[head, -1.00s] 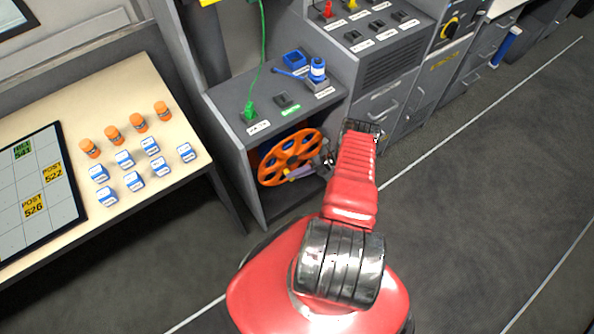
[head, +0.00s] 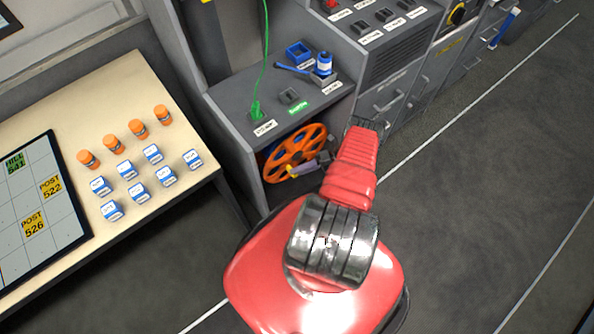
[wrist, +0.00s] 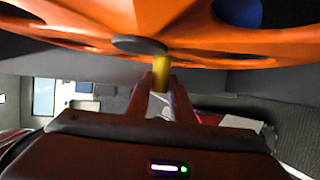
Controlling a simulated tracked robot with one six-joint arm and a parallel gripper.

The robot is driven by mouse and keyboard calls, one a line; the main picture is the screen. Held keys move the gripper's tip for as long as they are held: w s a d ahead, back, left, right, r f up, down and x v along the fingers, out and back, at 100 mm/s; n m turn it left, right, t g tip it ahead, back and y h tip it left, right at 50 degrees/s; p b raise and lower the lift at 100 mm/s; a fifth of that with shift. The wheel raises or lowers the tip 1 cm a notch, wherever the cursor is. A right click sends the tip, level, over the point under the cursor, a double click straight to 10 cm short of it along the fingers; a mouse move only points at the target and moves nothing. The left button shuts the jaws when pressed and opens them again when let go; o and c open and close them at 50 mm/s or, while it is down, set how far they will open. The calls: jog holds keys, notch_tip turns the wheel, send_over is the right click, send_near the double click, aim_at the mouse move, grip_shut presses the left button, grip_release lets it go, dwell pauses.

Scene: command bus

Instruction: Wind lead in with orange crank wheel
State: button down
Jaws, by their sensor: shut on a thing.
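The orange crank wheel (head: 296,151) stands in the open bay under the grey bench, and its orange underside (wrist: 100,18) fills the top of the wrist view. A yellow handle (wrist: 160,74) projects from a dark round boss on the wheel. My gripper (wrist: 161,92) is shut on the handle, one finger on each side. In the head view my gripper (head: 303,169) reaches the wheel's lower right side, partly hidden by my red arm. The green lead (head: 264,60) rises from a green plug (head: 257,109) on the bench top.
The grey bench (head: 225,98) carries a blue tray (head: 299,53) and a blue-white bottle (head: 324,64). A table (head: 75,112) at left holds orange bottles, blue-white blocks and a board. Cabinets stand at back right. The floor (head: 460,190) at right is clear.

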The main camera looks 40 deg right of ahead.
jog(key=c, duration=1.5)
grip_release()
jog(key=shift+s+d, duration=0.1)
jog(key=shift+c, duration=0.2)
notch_tip(320, 180, up, 10)
jog(key=shift+f, duration=0.1)
